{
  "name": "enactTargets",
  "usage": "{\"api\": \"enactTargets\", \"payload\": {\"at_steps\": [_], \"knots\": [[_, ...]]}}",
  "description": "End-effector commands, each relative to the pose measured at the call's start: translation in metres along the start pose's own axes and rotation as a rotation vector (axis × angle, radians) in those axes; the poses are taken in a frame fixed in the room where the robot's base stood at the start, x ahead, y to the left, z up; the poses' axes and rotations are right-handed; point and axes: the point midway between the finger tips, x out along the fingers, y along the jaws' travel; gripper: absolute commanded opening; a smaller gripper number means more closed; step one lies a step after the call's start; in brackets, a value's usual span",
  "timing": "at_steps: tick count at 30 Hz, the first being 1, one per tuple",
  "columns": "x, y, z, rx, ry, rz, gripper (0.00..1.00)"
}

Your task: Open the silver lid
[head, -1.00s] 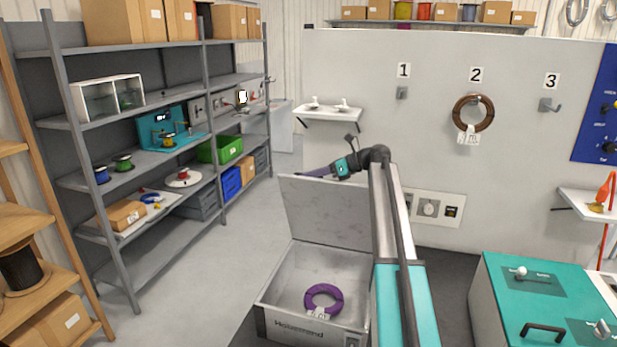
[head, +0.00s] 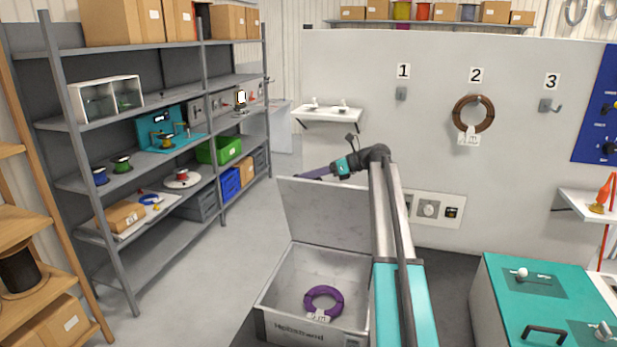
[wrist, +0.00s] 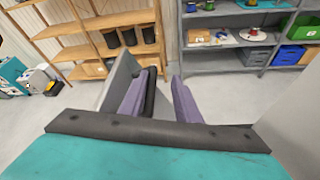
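The silver lid (head: 325,212) stands raised at the back of the grey metal box (head: 275,328), and the box is open. A purple cable coil (head: 322,300) with a white tag lies inside. My gripper (head: 314,173) shows just above the lid's top edge in the head view. In the wrist view, its two purple fingers (wrist: 160,98) are apart, with a gap between them. A grey panel (wrist: 116,82), which looks like the lid, shows beside the left finger; whether they touch I cannot tell.
A grey shelf unit (head: 130,205) with reels and bins stands on the left. A white wall (head: 430,140) with numbered hooks is behind the arm; a brown coil (head: 473,113) hangs at 2. A teal cabinet (head: 535,305) stands at right. The floor (head: 225,255) between shelf and box is clear.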

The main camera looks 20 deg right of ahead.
Motion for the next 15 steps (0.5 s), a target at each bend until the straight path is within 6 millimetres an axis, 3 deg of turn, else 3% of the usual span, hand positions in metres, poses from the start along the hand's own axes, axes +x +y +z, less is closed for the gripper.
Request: {"api": "enactTargets", "payload": {"at_steps": [8,15], "knots": [[-0.003,-0.001,-0.001,0.0,0.0,-0.002,0.29],[-0.023,-0.001,-0.002,-0.001,-0.001,-0.003,0.29]]}}
